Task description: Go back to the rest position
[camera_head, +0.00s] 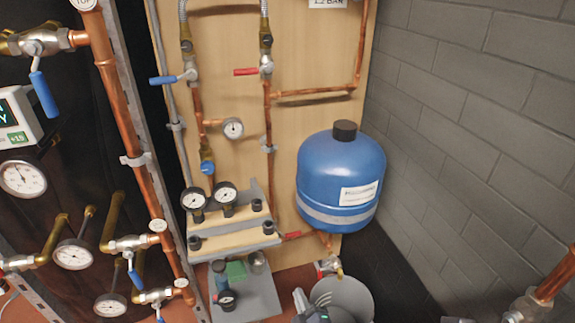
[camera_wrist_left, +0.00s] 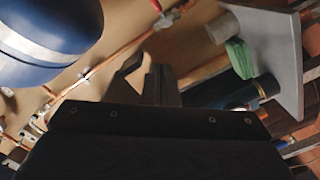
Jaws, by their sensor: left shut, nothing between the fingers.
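My right gripper is in neither view.
A blue tank (camera_head: 340,170) stands right of the panel pipes. A grey lower shelf (camera_head: 255,298) holds a green block (camera_head: 236,270) and a gauge. Copper pipes with valves (camera_head: 130,243) fill the left. A block wall (camera_head: 480,130) bounds the right.

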